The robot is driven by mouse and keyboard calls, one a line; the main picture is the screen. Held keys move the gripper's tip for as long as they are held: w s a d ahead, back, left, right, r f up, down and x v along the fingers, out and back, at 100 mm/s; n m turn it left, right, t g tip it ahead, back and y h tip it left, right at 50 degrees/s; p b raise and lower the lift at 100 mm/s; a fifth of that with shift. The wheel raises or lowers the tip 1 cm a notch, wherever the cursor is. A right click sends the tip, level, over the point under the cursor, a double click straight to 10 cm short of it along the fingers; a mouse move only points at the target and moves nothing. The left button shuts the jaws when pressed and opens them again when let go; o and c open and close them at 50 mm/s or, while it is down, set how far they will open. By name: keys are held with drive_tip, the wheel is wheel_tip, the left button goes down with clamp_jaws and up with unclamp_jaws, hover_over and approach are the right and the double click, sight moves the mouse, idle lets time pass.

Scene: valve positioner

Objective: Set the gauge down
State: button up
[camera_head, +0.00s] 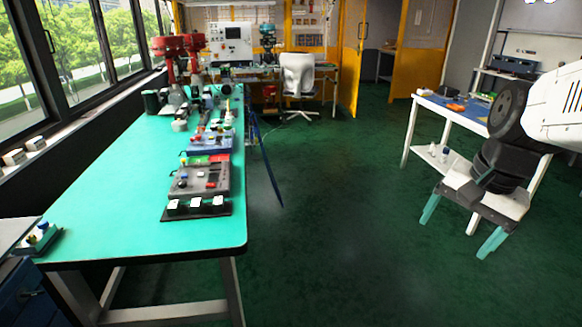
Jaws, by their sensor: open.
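My gripper (457,236) hangs at the right on my white and black arm. Its two teal fingers are spread apart, and nothing shows between them, only dark green floor. It is over the floor, to the right of the green-topped workbench (130,215) and well apart from it. I cannot pick out the gauge for certain. Several small devices stand on the workbench, among them a grey box (205,179) with white tabs along its front, but they are too small to tell whether one is the gauge.
A blue-topped table (453,112) with an orange item stands behind my arm. A white chair (298,75) and a red machine (172,48) are further back. The bench's near end is clear. Open floor (340,220) lies between bench and arm.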

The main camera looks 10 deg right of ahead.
drive_tip(key=s+a+r+n, duration=0.1)
drive_tip(key=s+a+n, duration=0.3)
drive_tip(key=a+n, duration=0.5)
drive_tip(key=shift+a+r+n+h, duration=0.3)
drive_tip(key=shift+n+h, duration=0.1)
drive_tip(key=shift+n, duration=0.3)
drive_tip(key=shift+o, duration=0.5)
drive_tip(key=shift+s+a+n+g, duration=0.25)
drive_tip(key=shift+s+n+g, duration=0.05)
drive_tip(key=shift+n, duration=0.1)
drive_tip(key=shift+d, duration=0.1)
